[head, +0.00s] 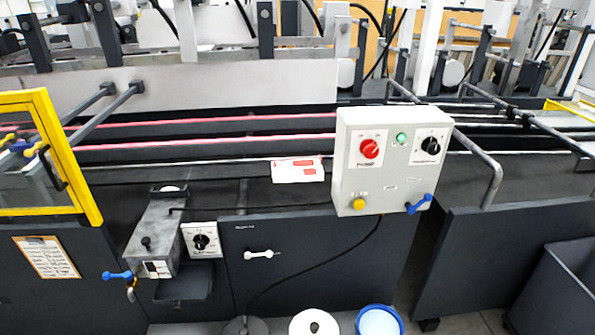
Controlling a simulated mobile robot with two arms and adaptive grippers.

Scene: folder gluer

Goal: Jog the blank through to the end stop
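A flat white blank with red patches (296,174) lies on the dark machine bed, just left of the control box; the box may cover its right end. The pale grey control box (385,185) carries a red rotary switch (370,148), a green lamp or button (401,139), a black knob (430,145), a yellow button (358,203) and a blue lever (419,204). Red belts (220,142) run lengthwise behind the blank. I cannot make out which part is the end stop. Neither of my grippers shows in the head view.
A yellow-framed guard (62,150) stands at the left. A grey unit (155,238) and a dial box (201,240) sit on the front side. A dark bin (560,290) stands at lower right. A bent grey rail (490,170) crosses the bed right of the control box.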

